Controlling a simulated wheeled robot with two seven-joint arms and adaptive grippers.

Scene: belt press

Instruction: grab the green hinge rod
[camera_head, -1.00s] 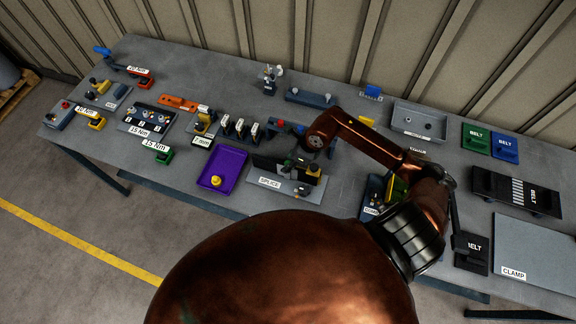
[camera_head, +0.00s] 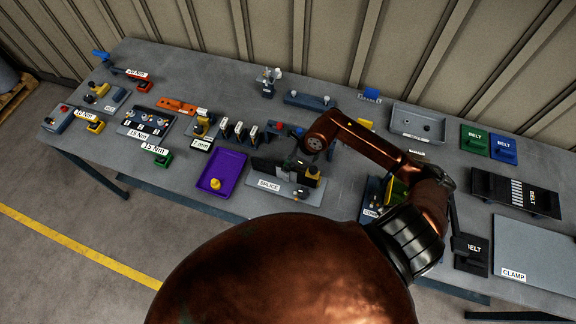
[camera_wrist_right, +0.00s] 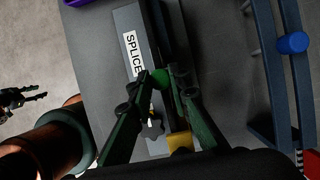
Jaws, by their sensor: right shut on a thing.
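The green hinge rod (camera_wrist_right: 160,79) shows in the right wrist view as a small bright green end between my right gripper's fingertips. My right gripper (camera_wrist_right: 165,76) is shut on it, over the dark SPLICE fixture (camera_wrist_right: 144,18). The fingers hide most of the rod. In the head view the SPLICE fixture (camera_head: 300,192) stands at the middle of the bench's front, with my right gripper (camera_head: 296,161) small and dark over it. A dark claw, which looks like my left gripper (camera_wrist_right: 22,97), shows at the left edge of the wrist view. Its jaw state is unclear.
A purple tray (camera_head: 232,161) lies left of the fixture. A yellow block (camera_wrist_right: 181,141) is close to the fingers in the wrist view. A grey rail with a blue knob (camera_wrist_right: 292,43) stands to the right there. Green and blue BELT pieces (camera_head: 474,140) lie at the back right.

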